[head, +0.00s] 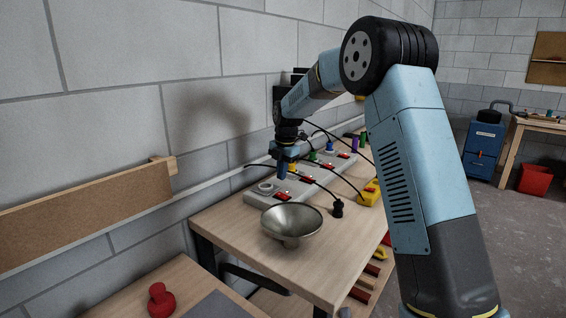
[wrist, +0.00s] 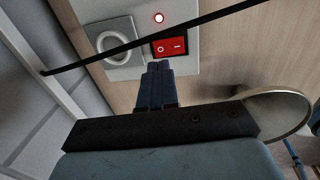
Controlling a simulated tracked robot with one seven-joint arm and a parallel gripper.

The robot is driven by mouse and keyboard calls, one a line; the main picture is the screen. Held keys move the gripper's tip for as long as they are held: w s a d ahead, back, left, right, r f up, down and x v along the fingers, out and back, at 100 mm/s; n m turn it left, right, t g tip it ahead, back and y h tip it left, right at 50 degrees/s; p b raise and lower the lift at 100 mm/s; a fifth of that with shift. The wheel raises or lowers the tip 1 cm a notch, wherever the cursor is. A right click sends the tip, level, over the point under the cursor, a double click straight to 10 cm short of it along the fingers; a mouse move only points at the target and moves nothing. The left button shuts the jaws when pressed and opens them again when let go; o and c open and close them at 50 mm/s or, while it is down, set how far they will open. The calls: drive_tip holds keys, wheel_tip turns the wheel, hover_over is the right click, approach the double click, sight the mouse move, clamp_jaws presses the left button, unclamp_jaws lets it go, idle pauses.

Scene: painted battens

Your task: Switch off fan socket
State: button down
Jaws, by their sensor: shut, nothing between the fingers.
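A long grey socket strip (head: 258,199) lies on the bench against the wall, with round sockets, red rocker switches and coloured plugs. My gripper (head: 282,176) is shut and empty, pointing down over the strip's near end. In the wrist view, its closed fingertips (wrist: 158,66) are just below a red rocker switch (wrist: 169,45); whether they touch it I cannot tell. That switch also shows in the head view (head: 282,197). Left of it is an empty round socket (wrist: 115,42). A small red lamp (wrist: 158,17) glows above it. Which socket is the fan's is not readable.
A metal bowl (head: 291,222) stands in front of the strip. A loose black plug (head: 337,208) and a yellow box (head: 370,194) are to the right. A black cable (wrist: 205,20) crosses over the strip near the switch. The wall is close behind.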

sight(279, 194)
drive_tip(key=shift+w+a+f, duration=0.15)
drive_tip(key=shift+f, duration=1.4)
drive_tip(key=shift+w+a+f, duration=0.1)
drive_tip(key=shift+a+f, duration=0.05)
drive_tip(key=shift+f, duration=1.35)
